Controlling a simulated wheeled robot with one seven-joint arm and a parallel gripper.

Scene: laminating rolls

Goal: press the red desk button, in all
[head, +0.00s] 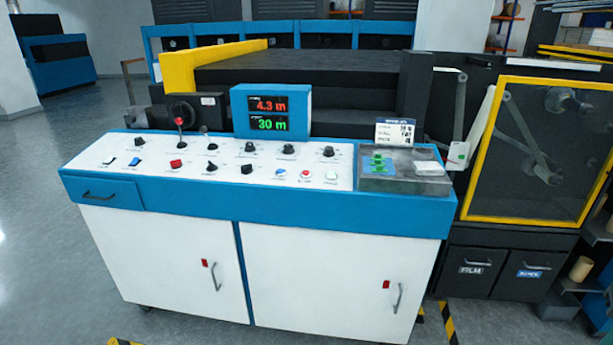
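The desk (215,185) has a white sloping top with a blue front edge. A round red button (305,174) with a pale surround sits in the front row, right of centre, between a blue button (281,173) and a green one (331,176). A red rocker-like switch (176,163) sits further left on the same top. Which of the two red controls is the desk button, I cannot tell from labels, which are too small to read. My gripper is not in view. Nothing covers the buttons.
A red-knobbed lever (179,122) and several black knobs stand up from the top. A clear-covered box (404,171) is at its right end. Open grey floor lies left.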

